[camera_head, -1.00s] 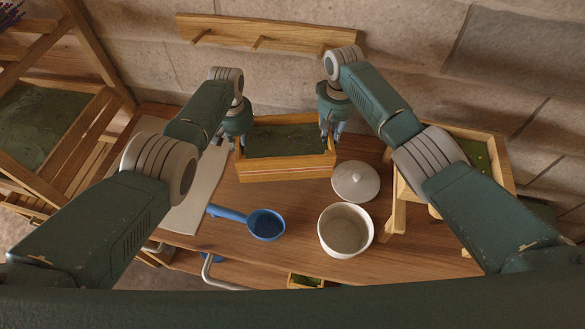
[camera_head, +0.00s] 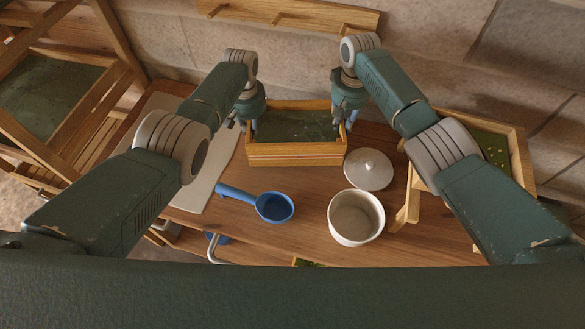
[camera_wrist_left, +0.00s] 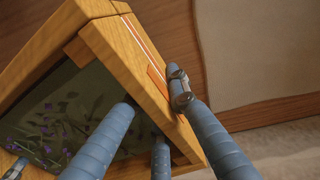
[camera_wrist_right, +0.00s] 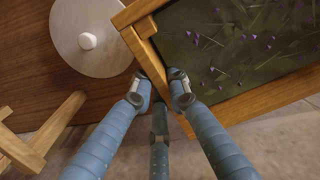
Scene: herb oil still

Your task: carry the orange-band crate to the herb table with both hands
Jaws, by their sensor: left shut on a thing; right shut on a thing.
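The orange-band crate (camera_head: 295,155) is a wooden box with a thin pale and orange stripe on its near wall and dark green contents with small purple flowers. It stands at the back of the wooden table in the head view; I cannot tell whether its base touches the top. My left gripper (camera_head: 244,121) is shut on its left end wall, and one finger shows outside that wall in the left wrist view (camera_wrist_left: 152,98). My right gripper (camera_head: 347,118) is shut on its right end wall, seen close in the right wrist view (camera_wrist_right: 162,88).
A blue ladle (camera_head: 274,207), a white pot (camera_head: 356,218) and its round lid (camera_head: 369,170) lie in front and to the right. A pale cloth (camera_head: 208,180) lies left. A wooden stand (camera_head: 410,205) is at right, a slatted rack (camera_head: 75,140) at left, a peg rail (camera_head: 290,14) behind.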

